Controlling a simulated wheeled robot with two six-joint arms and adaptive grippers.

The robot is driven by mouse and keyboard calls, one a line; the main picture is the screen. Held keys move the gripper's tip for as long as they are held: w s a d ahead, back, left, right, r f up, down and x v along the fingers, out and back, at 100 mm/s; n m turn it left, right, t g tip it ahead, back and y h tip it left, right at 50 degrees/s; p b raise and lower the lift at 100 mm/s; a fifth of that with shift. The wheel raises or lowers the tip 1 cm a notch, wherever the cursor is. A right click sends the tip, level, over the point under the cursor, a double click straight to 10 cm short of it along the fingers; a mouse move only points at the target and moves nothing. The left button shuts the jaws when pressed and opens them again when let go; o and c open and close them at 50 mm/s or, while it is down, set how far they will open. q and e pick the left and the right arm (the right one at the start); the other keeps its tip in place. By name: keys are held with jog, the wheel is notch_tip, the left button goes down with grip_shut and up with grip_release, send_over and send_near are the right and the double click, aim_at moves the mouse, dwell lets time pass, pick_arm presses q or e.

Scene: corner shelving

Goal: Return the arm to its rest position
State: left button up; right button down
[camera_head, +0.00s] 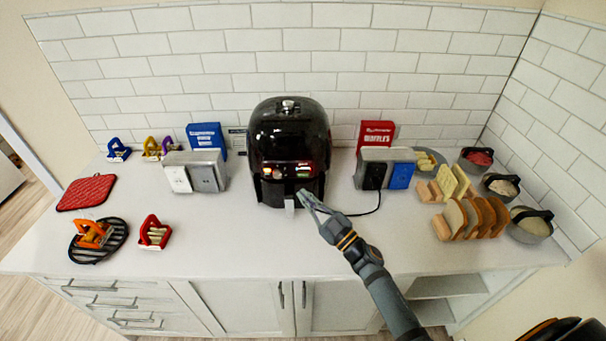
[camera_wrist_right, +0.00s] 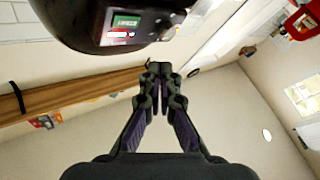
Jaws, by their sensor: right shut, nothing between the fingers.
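My right gripper (camera_head: 305,198) is in front of the black air fryer (camera_head: 288,140), its fingertips close to the fryer's lower front near the handle. I cannot tell in the head view whether they touch it. In the right wrist view the gripper (camera_wrist_right: 160,72) has its fingertips together with nothing between them. The air fryer (camera_wrist_right: 120,20) fills the upper left of that view, with its small lit panel showing. My right arm (camera_head: 385,295) reaches in from the lower right. My left gripper does not show.
On the white counter (camera_head: 225,240) stand a left toaster (camera_head: 195,172), a right toaster (camera_head: 385,168), bread slices (camera_head: 468,218), several bowls (camera_head: 530,225), a red mitt (camera_head: 87,192) and a dark trivet (camera_head: 98,240). The front middle of the counter is mostly clear.

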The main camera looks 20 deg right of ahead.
jog(key=shift+d, duration=0.1)
dwell(0.4)
jog(key=s+d+f+m+g+h, duration=0.5)
jog(key=d+f+m+h, duration=0.2)
jog(key=d+m+h, duration=0.5)
jog(key=s+f+g, duration=0.1)
jog(key=s, duration=0.2)
jog(key=s+a+f+g, duration=0.1)
jog(key=s+g, duration=0.1)
jog(key=s, duration=0.1)
jog(key=s+a+f+n+g, duration=0.1)
jog(key=s+g, duration=0.1)
jog(key=shift+s+f, duration=0.4)
jog(key=s+a+f+n+g+y, duration=0.1)
jog(key=s+a+g, duration=0.3)
jog(key=s, duration=0.7)
jog(key=s+d+f+g+b, duration=0.1)
jog(key=d+f, duration=0.1)
jog(key=f, duration=1.3)
jog(key=s+d+f+g+b, duration=0.1)
jog(key=s+d+f+g, duration=0.1)
jog(key=f, duration=1.2)
jog(key=s+f, duration=1.6)
jog(key=s, duration=0.1)
jog(key=shift+s+d+f+m+g, duration=0.3)
jog(key=shift+s+f+g, duration=0.05)
jog(key=shift+s+g, duration=0.05)
